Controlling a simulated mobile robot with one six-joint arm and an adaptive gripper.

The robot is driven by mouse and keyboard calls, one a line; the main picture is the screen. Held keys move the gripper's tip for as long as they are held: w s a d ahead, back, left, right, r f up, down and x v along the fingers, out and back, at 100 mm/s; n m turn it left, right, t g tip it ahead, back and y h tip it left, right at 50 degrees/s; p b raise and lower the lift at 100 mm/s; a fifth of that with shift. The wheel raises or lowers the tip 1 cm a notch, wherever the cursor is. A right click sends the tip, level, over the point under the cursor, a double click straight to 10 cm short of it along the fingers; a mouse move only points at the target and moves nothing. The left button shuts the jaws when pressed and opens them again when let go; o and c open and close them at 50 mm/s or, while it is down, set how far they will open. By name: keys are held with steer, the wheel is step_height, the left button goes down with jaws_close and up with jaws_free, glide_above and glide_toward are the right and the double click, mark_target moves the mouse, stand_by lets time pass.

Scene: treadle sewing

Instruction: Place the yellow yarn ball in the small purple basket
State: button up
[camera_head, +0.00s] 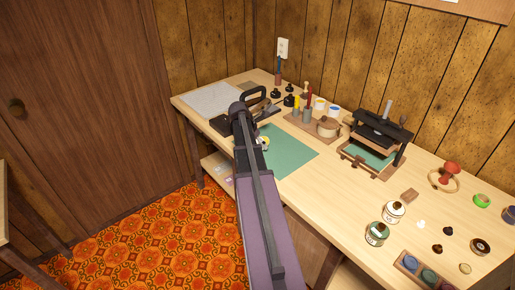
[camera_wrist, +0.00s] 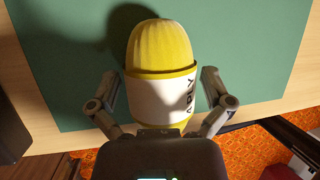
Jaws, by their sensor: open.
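The yellow yarn ball (camera_wrist: 160,44) is in the wrist view, with a white label band (camera_wrist: 155,95) bearing dark lettering around it. It is over the green mat (camera_wrist: 275,50). My gripper (camera_wrist: 158,85) is open, with one finger on each side of the ball's banded part; I cannot tell whether either finger touches it. In the head view, a little of the yellow ball (camera_head: 265,140) shows beside my arm, which hides most of my gripper. I cannot make out the small purple basket in either view.
The green mat (camera_head: 290,158) lies on a long wooden table (camera_head: 345,188). A wooden tray (camera_head: 300,129) with bottles and a dark press (camera_head: 380,135) stand behind and right. Jars (camera_head: 377,233) stand at the front right. Orange patterned floor (camera_head: 160,240) lies below the table edge.

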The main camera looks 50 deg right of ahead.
stand_by(0.5)
steer(key=c, duration=1)
steer(key=shift+r, duration=0.15)
step_height(320, 180, up, 3)
steer(key=p, duration=0.3)
steer(key=shift+r, duration=0.1)
steer(key=shift+s+a+r+p, duration=0.2)
steer(key=shift+r+p, duration=0.1)
steer(key=shift+p, duration=0.2)
steer(key=s+a, duration=0.7)
steer(key=s+a+r+p, duration=0.1)
steer(key=s+a, duration=0.2)
steer(key=s, duration=0.1)
steer(key=shift+s+a, duration=0.2)
